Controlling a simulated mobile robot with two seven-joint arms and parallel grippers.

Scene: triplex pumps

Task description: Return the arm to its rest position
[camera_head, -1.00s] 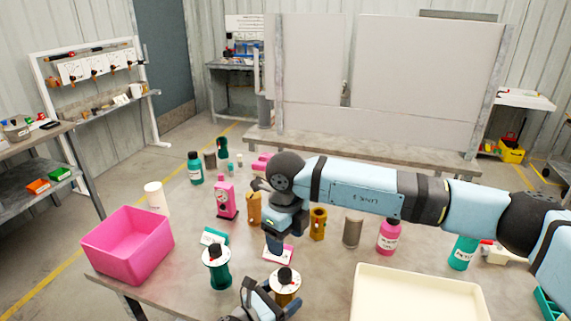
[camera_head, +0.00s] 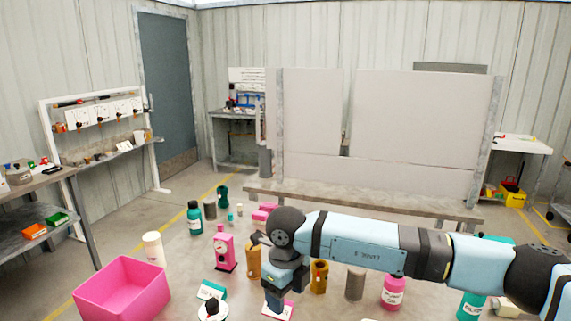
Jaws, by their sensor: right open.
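My right arm comes in from the right across the table (camera_head: 190,268). My right gripper (camera_head: 277,299) points down above a small white-and-pink card (camera_head: 287,310). It is open, with nothing seen between its fingers; I cannot tell how high it hangs over the card. A pink pump-shaped item (camera_head: 223,252) stands left of it. A brass-coloured cylinder (camera_head: 319,279) stands just right of the wrist, and another (camera_head: 253,262) is partly behind it. My left gripper is outside the picture.
A pink bin (camera_head: 121,291) sits at the table's left. A grey cylinder (camera_head: 355,284) and pink bottle (camera_head: 392,292) stand under my forearm. A teal bottle (camera_head: 195,218) is farther back. White panels (camera_head: 420,125) rise behind the table.

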